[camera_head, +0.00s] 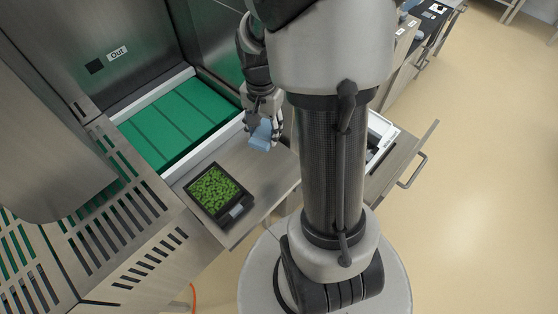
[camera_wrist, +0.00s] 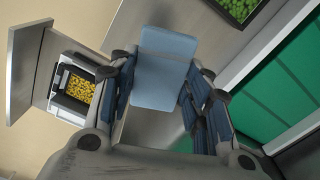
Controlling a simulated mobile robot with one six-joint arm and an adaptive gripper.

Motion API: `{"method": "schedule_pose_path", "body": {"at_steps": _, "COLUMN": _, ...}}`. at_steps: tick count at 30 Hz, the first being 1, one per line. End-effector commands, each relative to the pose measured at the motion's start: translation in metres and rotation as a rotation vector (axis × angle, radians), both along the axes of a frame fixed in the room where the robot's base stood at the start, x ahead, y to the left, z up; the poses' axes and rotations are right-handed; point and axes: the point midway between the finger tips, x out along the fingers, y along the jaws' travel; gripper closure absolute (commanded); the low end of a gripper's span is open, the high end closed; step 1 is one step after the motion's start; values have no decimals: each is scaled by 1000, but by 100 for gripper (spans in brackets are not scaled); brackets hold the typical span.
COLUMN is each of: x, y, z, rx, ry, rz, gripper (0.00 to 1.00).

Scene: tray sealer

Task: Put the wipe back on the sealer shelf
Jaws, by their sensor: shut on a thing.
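The wipe is a light blue block-like piece (camera_head: 261,135) held at the tips of my gripper (camera_head: 262,112) in the head view. In the wrist view the wipe (camera_wrist: 163,68) shows as a flat blue rectangle, with the dark blue-padded fingers of my gripper (camera_wrist: 160,88) on both sides of it. My gripper is shut on the wipe, which appears to be above the steel shelf (camera_head: 262,168) beside the green belt. The wrist view shows the shelf surface (camera_wrist: 185,22) behind the wipe. I cannot tell whether the wipe touches it.
A black tray of green pieces (camera_head: 217,190) sits on the shelf's left part. A green conveyor belt (camera_head: 170,122) lies behind it. An open drawer (camera_head: 398,170) is at the right; in the wrist view a tray of yellow pieces (camera_wrist: 80,85) shows. Slatted steel panels (camera_head: 110,215) stand left.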

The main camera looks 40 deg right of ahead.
Motion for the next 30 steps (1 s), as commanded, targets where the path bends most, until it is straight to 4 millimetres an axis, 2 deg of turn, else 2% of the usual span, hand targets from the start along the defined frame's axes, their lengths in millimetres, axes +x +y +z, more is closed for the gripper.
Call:
{"method": "schedule_pose_path", "body": {"at_steps": 1, "x": -11, "y": -15, "z": 15, "rx": 0, "ry": -1, "rz": -109, "gripper": 78}}
{"method": "schedule_pose_path", "body": {"at_steps": 3, "x": -23, "y": -28, "z": 22, "rx": 1, "ry": -1, "rz": -229, "gripper": 78}}
{"method": "schedule_pose_path", "body": {"at_steps": 6, "x": -32, "y": -37, "z": 25, "rx": 2, "ry": 0, "rz": -327, "gripper": 78}}
{"method": "schedule_pose_path", "body": {"at_steps": 8, "x": -34, "y": -39, "z": 19, "rx": 3, "ry": 1, "rz": -354, "gripper": 78}}
{"method": "schedule_pose_path", "body": {"at_steps": 11, "x": -36, "y": -39, "z": -2, "rx": 4, "ry": 4, "rz": -361, "gripper": 78}}
{"method": "schedule_pose_path", "body": {"at_steps": 22, "x": -35, "y": -39, "z": -102, "rx": 4, "ry": 4, "rz": -356, "gripper": 78}}
{"method": "schedule_pose_path", "body": {"at_steps": 27, "x": -34, "y": -39, "z": -127, "rx": 2, "ry": 0, "rz": -356, "gripper": 78}}
{"method": "schedule_pose_path", "body": {"at_steps": 30, "x": -34, "y": -40, "z": -132, "rx": 1, "ry": -1, "rz": -355, "gripper": 78}}
